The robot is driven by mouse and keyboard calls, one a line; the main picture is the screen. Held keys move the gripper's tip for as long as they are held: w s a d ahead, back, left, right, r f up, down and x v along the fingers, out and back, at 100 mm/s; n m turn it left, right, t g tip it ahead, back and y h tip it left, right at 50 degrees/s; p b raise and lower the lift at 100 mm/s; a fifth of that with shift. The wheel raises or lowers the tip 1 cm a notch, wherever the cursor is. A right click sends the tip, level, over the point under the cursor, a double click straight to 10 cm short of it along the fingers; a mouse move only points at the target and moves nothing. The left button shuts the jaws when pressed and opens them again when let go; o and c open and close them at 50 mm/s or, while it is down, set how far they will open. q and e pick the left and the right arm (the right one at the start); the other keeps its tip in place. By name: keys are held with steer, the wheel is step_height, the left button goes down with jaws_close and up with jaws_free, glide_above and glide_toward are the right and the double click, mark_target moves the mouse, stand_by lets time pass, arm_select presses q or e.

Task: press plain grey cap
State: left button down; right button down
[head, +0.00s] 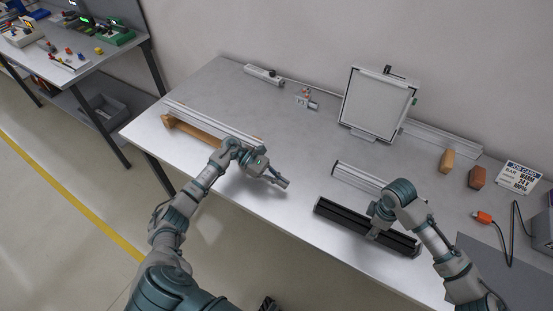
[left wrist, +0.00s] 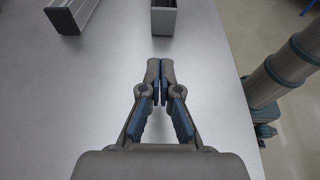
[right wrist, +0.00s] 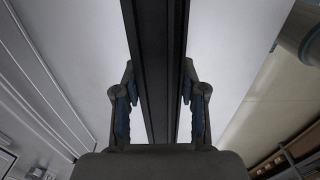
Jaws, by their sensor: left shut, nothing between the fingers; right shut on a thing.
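A black bar (head: 338,214) lies near the front edge of the table. My right gripper (head: 375,232) is shut on it; in the right wrist view the bar (right wrist: 158,70) runs between the fingers. My left gripper (head: 282,182) is shut and empty above the table, left of the bar's end. In the left wrist view its closed fingertips (left wrist: 160,66) point at a bar end with a plain grey face (left wrist: 163,22), with a gap between. A silver bar (head: 352,178) lies behind the black one; a dark end face (left wrist: 63,20) shows at upper left there.
A framed white panel (head: 375,105) stands at the back. A wooden-handled tool (head: 195,128) and long rail (head: 215,122) lie left. Two blocks (head: 447,161) (head: 477,177), a job card (head: 519,177) and an orange-tipped cable (head: 484,217) are right. The table between left gripper and panel is clear.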

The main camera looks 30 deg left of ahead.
arm_select(q)
steer(key=v, duration=1.3)
arm_select(e)
steer(key=shift+d, duration=0.1)
steer(key=c, duration=0.6)
jaws_free()
